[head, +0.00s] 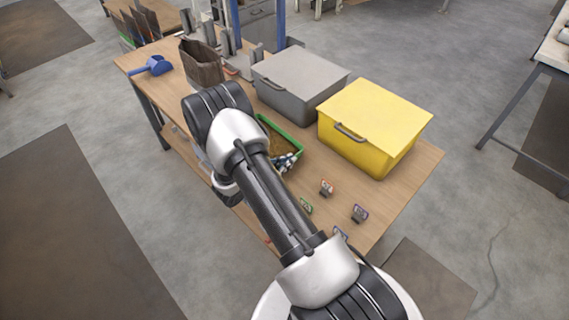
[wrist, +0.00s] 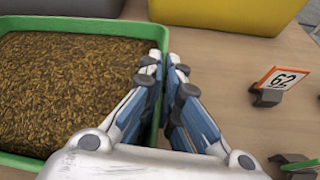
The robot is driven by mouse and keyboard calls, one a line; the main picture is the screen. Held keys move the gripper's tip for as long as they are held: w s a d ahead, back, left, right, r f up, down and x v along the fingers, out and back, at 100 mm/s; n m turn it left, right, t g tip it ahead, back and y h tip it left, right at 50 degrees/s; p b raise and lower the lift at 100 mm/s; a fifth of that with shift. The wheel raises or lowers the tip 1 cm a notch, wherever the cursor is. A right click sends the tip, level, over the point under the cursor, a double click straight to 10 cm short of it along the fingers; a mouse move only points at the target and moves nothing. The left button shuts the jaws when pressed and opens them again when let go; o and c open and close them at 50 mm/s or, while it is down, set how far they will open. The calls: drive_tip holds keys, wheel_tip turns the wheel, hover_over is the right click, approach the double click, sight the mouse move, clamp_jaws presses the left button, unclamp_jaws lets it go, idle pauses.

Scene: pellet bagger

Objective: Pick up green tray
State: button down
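The green tray (head: 296,146) lies on the wooden table, partly hidden behind my arm in the head view. In the wrist view the tray (wrist: 80,24) fills the left side and holds a layer of brown pellets. My gripper (wrist: 166,66) is at the tray's right rim, with one finger on the inner side and one on the outer side. The fingertips are close together with the green rim between them, so it looks shut on the rim. In the head view my gripper (head: 286,163) shows at the tray's near right edge.
A grey lidded bin (head: 300,72) and a yellow lidded bin (head: 374,112) stand close behind the tray. Small number-card holders (head: 327,187) stand to its right. A brown bag (head: 201,64) and a blue scoop (head: 152,66) are at the far left.

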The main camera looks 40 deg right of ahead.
wheel_tip(320, 180, up, 18)
drive_tip(key=p, duration=0.4)
drive_tip(key=shift+p, duration=0.3)
drive_tip(key=shift+r, duration=0.1)
drive_tip(key=a+r+n+t+y, duration=0.1)
drive_tip(key=a+n+t, duration=0.1)
drive_tip(key=a, duration=1)
drive_tip(key=s+a+r+n+t+y, duration=0.1)
drive_tip(key=a+r+n+t, duration=0.1)
drive_tip(key=a, duration=1)
drive_tip(key=shift+a+r+n+t+y, duration=0.2)
drive_tip(key=shift+a+n+t+y, duration=0.15)
drive_tip(key=shift+n+t, duration=0.5)
drive_tip(key=d+f+m+g+h, duration=0.1)
drive_tip(key=d+m+g, duration=0.1)
drive_tip(key=d, duration=1)
drive_tip(key=w+d+f+m+g+h, duration=0.1)
drive_tip(key=d+f+m+g, duration=0.1)
drive_tip(key=d, duration=1)
drive_tip(key=shift+d+f+m+g+h, duration=0.25)
drive_tip(key=shift+d+m+g+h, duration=0.15)
drive_tip(key=shift+m+g, duration=0.5)
